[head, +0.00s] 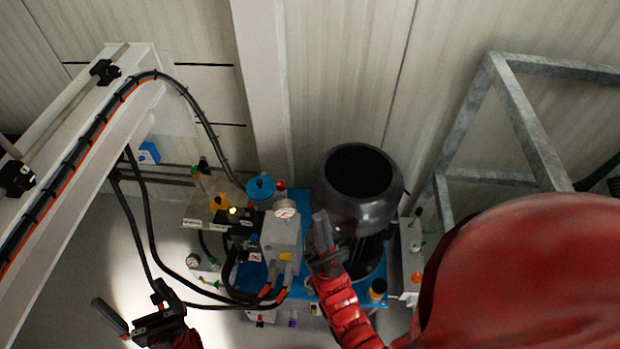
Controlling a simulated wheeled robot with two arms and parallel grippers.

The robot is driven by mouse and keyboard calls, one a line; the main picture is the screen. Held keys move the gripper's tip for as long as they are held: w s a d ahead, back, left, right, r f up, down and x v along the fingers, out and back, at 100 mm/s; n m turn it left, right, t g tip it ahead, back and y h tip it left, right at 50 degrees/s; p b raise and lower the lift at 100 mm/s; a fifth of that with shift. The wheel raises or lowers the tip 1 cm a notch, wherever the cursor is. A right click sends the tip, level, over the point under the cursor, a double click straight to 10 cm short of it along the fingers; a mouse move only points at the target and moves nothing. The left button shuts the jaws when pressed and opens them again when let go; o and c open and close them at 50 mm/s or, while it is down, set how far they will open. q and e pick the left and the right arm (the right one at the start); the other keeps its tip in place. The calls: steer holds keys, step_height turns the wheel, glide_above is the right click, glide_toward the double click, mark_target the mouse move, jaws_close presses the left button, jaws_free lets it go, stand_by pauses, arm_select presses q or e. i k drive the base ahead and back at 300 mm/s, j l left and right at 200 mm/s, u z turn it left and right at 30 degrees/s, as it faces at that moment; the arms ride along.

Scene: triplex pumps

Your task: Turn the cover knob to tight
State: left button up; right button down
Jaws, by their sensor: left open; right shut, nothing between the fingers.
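The pump unit (283,240) stands low in the middle of the head view, with a grey block, hoses and several small knobs. I cannot tell which part is the cover knob. My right gripper (321,217) is shut and empty. It appears over the pump unit, between the grey block and the black motor; contact cannot be told. My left gripper (128,293) is open and empty at the lower left, apart from the unit.
A large black motor (362,205) rises right of my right gripper. A pale beam with cables (90,150) crosses the left side. A grey metal frame (530,130) stands at the right. A pressure gauge (285,208) tops the block. Bare floor (95,250) lies at the left.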

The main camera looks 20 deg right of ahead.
mark_target(280, 185)
steer(key=i+l+z, duration=0.1)
steer(key=z, duration=0.4)
steer(key=j+z, duration=0.15)
steer(key=i+j, duration=0.1)
steer(key=j, duration=0.3)
steer(key=i+j, duration=0.15)
steer(key=j, duration=0.3)
